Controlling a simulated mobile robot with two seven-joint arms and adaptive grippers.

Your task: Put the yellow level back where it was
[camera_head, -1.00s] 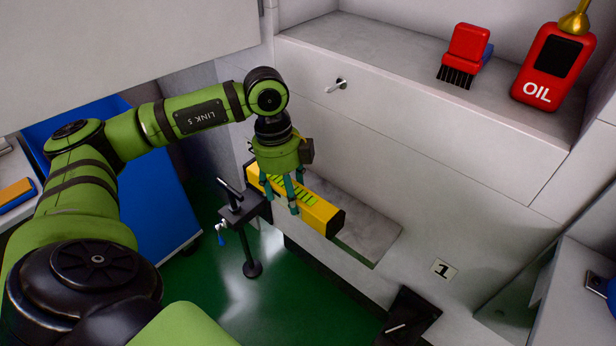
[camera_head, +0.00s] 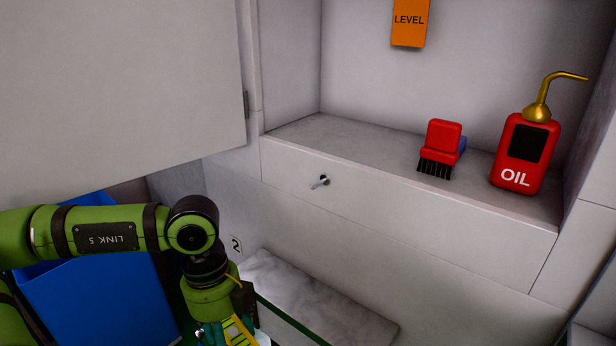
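The yellow level (camera_head: 238,331) shows only in part at the bottom edge of the head view. My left gripper (camera_head: 224,335) is around it, with teal fingers beside the yellow body, and appears shut on it. The fingertips and most of the level are cut off by the picture edge. An orange board marked LEVEL (camera_head: 409,22) is on the back wall of the recess at the top. My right gripper is not in view.
A shelf (camera_head: 355,140) in the recess has clear room at its left. A red brush (camera_head: 441,148) and red oil can (camera_head: 525,152) stand at its right. A grey cabinet door (camera_head: 120,80) is at left. A lower grey ledge (camera_head: 315,295) looks bare.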

